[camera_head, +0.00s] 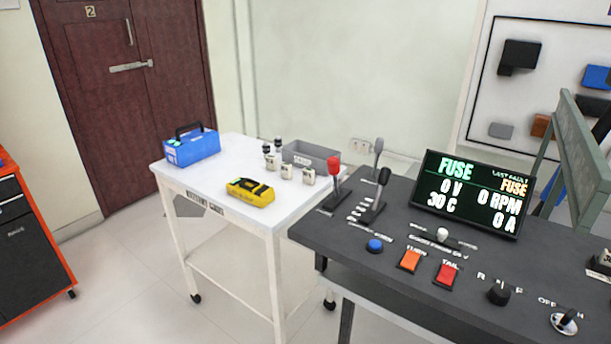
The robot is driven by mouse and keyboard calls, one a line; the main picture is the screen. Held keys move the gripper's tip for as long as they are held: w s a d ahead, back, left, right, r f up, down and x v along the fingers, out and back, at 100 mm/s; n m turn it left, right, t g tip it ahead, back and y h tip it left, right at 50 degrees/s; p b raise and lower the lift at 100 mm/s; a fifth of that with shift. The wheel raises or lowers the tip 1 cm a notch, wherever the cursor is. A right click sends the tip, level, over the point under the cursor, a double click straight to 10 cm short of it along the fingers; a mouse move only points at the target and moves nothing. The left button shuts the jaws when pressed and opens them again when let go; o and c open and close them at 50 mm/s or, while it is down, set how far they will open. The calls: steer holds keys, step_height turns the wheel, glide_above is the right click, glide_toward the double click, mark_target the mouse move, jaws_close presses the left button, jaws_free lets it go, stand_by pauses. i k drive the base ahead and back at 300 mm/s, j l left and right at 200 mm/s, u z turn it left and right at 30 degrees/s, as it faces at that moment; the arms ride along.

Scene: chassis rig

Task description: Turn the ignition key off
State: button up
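The ignition key switch (565,322) sits at the lower right of the dark console (400,258), near the picture's bottom edge. It has a silver round base with a dark key part, and the word OFF is printed at its upper left. Another label beside it is cut short or too small to read. I cannot tell for sure which position the key points to. The display (472,193) on the console reads FUSE, 0 V, 30 C, 0 RPM and 0 A. My gripper is not in view.
The console also bears a red-topped lever (334,170), a blue button (375,246), orange (411,260) and red (446,274) switches and a black knob (499,291). A white cart (222,226) holds a blue box (190,148) and yellow meter (250,192).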

mark_target(569, 316)
steer(key=z, duration=1.45)
steer(key=k+l+u, duration=0.1)
steer(key=u, duration=0.3)
steer(key=k+u, duration=0.15)
steer(key=u, duration=0.25)
steer(key=k+l+u, duration=0.1)
steer(key=u, duration=0.3)
steer(key=k+j, duration=0.05)
